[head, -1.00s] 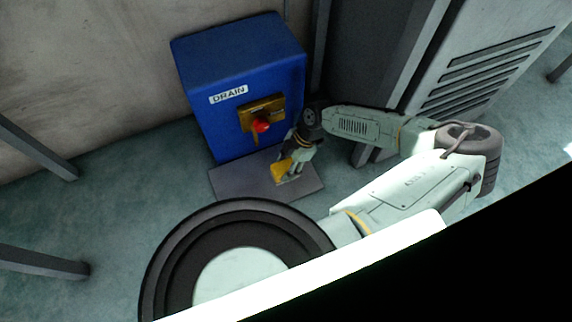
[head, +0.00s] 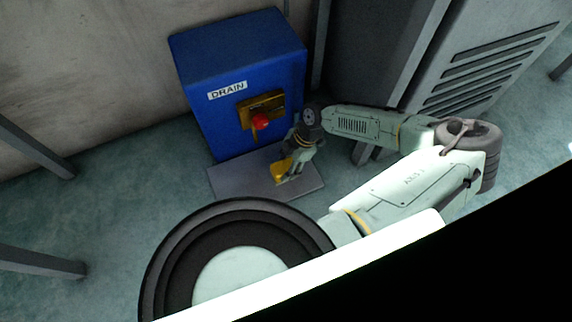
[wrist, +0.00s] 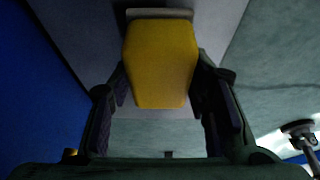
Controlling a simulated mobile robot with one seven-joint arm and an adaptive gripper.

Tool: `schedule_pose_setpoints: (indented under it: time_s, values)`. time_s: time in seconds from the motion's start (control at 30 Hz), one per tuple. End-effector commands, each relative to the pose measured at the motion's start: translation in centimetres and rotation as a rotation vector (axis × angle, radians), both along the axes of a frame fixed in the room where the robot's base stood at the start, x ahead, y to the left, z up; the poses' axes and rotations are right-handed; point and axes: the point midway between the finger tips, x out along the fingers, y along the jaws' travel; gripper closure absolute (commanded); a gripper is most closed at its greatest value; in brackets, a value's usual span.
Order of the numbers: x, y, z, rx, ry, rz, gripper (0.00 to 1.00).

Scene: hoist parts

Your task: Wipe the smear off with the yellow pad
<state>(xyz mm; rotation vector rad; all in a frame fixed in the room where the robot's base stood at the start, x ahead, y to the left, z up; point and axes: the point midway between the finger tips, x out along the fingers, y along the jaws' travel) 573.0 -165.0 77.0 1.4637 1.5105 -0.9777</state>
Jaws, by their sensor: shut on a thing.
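The yellow pad (wrist: 160,62) is between the two fingers of my gripper (wrist: 162,95) in the wrist view, and the fingers are shut on it. In the head view my gripper (head: 290,168) points down and holds the yellow pad (head: 280,171) at the grey plate (head: 236,181) in front of the blue box. I cannot tell whether the pad touches the plate. A light grey edge shows just beyond the pad in the wrist view. I cannot make out the smear in either view.
The blue box (head: 211,121) labelled DRAIN stands behind the plate, with a brass fitting and red knob (head: 261,121) on its front. A grey louvred cabinet (head: 480,70) stands at the right. Metal legs (head: 35,150) show at the left. Floor left of the plate is clear.

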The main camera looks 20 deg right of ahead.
Motion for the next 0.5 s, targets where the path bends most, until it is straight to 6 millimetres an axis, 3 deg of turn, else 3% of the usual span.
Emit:
schedule_pose_setpoints:
  time_s: [0.5]
  values:
    - [0.02,-0.02,-1.09,0.000,-0.001,0.000,0.94]
